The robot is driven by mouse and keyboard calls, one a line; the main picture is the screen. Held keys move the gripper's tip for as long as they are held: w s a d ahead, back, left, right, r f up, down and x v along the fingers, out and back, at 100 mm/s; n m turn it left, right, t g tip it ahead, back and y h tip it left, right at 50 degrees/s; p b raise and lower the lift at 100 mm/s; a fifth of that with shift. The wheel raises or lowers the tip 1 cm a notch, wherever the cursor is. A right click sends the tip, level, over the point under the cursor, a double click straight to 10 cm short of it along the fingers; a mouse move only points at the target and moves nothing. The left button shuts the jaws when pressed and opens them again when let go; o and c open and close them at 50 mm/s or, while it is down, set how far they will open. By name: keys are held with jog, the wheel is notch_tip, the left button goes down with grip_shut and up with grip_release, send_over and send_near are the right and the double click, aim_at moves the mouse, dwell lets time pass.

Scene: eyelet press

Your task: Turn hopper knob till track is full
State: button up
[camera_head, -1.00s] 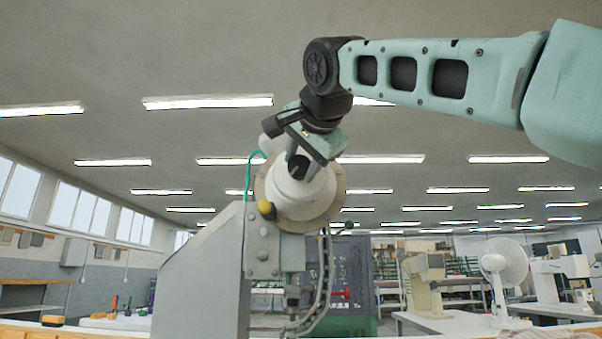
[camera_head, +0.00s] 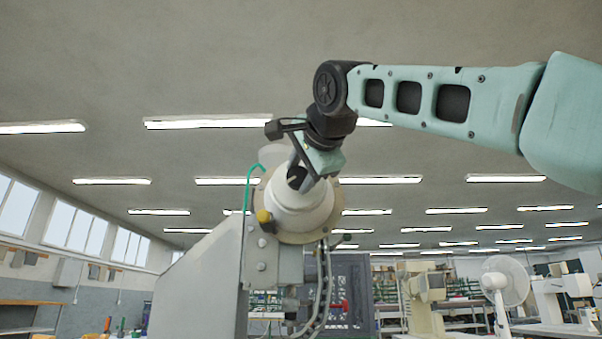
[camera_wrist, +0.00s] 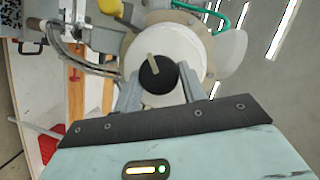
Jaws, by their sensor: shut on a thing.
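The hopper is a round cream-white drum (camera_head: 305,218) on the grey press (camera_head: 200,285); its face also fills the middle of the wrist view (camera_wrist: 192,58). A round black knob (camera_wrist: 158,78) with a pale raised bar sits at the drum's centre. My gripper (camera_wrist: 160,90) is shut on the knob, one finger on each side. In the head view my gripper (camera_head: 304,178) covers part of the knob (camera_head: 295,178). A curved metal track (camera_head: 323,285) runs down from the hopper; it also shows in the wrist view (camera_wrist: 72,52). I cannot tell how full it is.
A yellow ball-ended part (camera_head: 263,216) and a green tube (camera_head: 248,180) are close to the drum's left side. A white fan (camera_head: 503,280) and cream machines (camera_head: 425,295) stand at the right behind. The space above the drum is clear apart from my arm.

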jog(key=o, duration=1)
jog(key=shift+f, duration=0.1)
jog(key=b+v, duration=0.2)
jog(key=v, duration=1.5)
jog(key=shift+s+d, duration=0.15)
